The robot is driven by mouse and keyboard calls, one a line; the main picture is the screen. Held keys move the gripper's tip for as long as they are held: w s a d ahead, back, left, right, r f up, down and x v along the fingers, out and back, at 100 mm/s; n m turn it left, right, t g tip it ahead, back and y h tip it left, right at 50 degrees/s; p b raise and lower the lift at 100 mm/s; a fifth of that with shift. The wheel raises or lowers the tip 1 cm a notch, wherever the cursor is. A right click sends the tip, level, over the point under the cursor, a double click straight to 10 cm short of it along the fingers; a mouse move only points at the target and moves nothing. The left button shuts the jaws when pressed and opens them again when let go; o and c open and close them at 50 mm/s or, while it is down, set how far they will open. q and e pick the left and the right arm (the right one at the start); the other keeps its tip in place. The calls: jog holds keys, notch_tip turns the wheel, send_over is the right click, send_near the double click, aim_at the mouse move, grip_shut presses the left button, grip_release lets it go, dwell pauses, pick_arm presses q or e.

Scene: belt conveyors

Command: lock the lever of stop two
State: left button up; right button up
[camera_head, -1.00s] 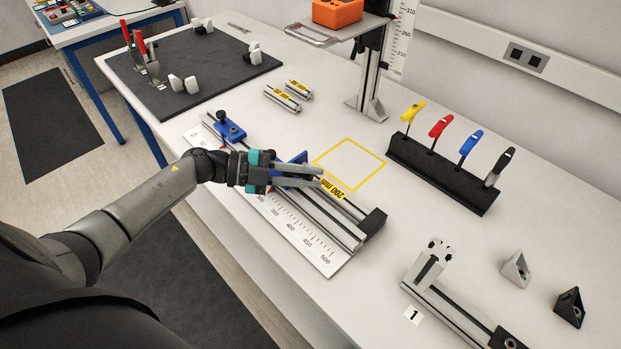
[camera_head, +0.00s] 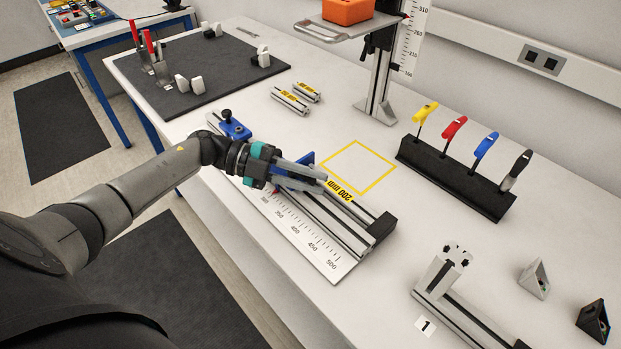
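A silver rail with a printed scale (camera_head: 313,244) lies on the white bench in the head view. A blue stop with a black knob (camera_head: 233,127) sits near its far end. A second blue stop (camera_head: 306,160) is farther along the rail, mostly hidden behind my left gripper; its lever cannot be made out. My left gripper (camera_head: 318,179) is over this second stop, its fingers pointing right along the rail. The view does not show whether the fingers are apart or closed on anything. A yellow "200 mm" label (camera_head: 340,190) is just beyond the fingertips. My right gripper is not in view.
A yellow-outlined square (camera_head: 358,167) on the bench is empty. A black rack (camera_head: 455,180) of coloured-handled tools stands to the right. Two short labelled profiles (camera_head: 290,100) lie behind the rail. Another profile fixture (camera_head: 455,300) stands at the front right.

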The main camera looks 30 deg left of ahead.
pick_arm(q)
jog(key=o, duration=0.4)
jog(key=shift+a, duration=0.1)
jog(key=b+v, duration=0.1)
jog(key=v, duration=1.4)
jog(key=shift+b, duration=0.4)
jog(key=shift+s, duration=0.1)
